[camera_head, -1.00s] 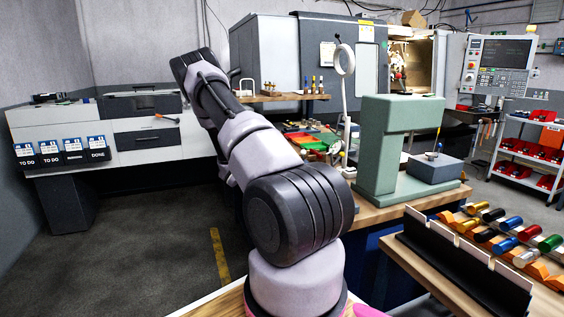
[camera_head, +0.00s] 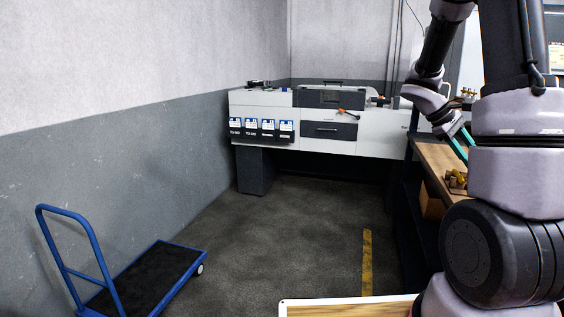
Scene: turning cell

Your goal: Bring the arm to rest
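My arm stands at the right side of the view, with its upper links cut off by the top edge. It bends back down to my gripper (camera_head: 467,150), which points down and to the right. The two teal-edged fingers show apart, with nothing visible between them. The gripper hangs in front of a wooden-topped bench (camera_head: 432,155), near some small brass-coloured parts (camera_head: 456,180). I cannot tell its exact height above the bench top.
A blue-handled trolley (camera_head: 150,278) stands on the floor at the lower left. A white and grey cabinet bench (camera_head: 385,130) with several cards on its front is at the back. A wooden surface (camera_head: 350,307) lies at the bottom edge. The floor between is clear.

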